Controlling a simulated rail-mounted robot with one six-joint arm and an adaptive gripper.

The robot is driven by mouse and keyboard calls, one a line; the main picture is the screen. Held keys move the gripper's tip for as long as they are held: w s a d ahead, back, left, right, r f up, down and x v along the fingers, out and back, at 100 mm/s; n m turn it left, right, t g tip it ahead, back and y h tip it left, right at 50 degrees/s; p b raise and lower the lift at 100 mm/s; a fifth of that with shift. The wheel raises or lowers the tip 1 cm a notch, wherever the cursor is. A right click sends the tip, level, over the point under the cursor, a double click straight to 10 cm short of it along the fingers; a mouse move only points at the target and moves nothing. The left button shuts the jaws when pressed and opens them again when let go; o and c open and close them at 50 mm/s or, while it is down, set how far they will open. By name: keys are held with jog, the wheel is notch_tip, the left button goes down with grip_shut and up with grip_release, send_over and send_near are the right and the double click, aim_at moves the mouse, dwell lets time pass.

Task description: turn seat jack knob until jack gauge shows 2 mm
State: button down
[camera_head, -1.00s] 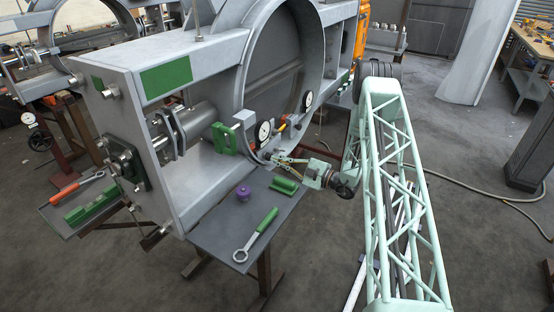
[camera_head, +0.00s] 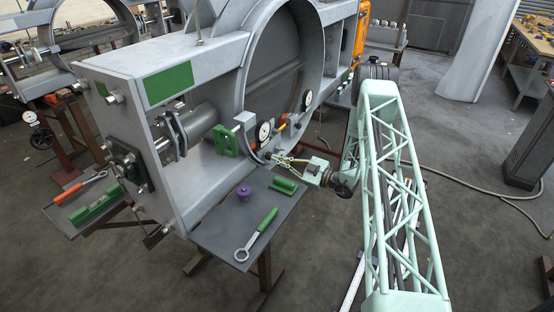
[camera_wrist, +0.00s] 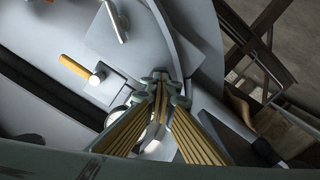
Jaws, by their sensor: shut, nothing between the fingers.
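My gripper (camera_head: 271,157) is shut and empty at the lower edge of the round housing ring, above the grey side shelf. Its fingertips also show in the wrist view (camera_wrist: 161,76), close together against or just in front of a small dark part at the ring's edge. I cannot tell whether they touch it. The seat jack knob cannot be made out clearly; the fingers may hide it. Two white dial gauges, one (camera_head: 265,131) just above the gripper and another (camera_head: 307,98) farther right, sit at the ring. Which is the jack gauge, and their readings, cannot be told.
The grey shelf (camera_head: 215,236) below holds a purple knob-like piece (camera_head: 244,193), a green block (camera_head: 284,185) and a green-handled wrench (camera_head: 262,226). A green bracket (camera_head: 226,141) stands left of the gauge.

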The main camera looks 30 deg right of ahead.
jog(key=m+p, duration=0.2)
jog(key=shift+r+m, duration=0.1)
jog(key=shift+m, duration=0.3)
jog(key=shift+m+p, duration=0.4)
jog(key=shift+p, duration=1.3)
jog(key=c, duration=3)
grip_release()
jog(key=shift+v, duration=1.1)
jog(key=shift+v, duration=2.9)
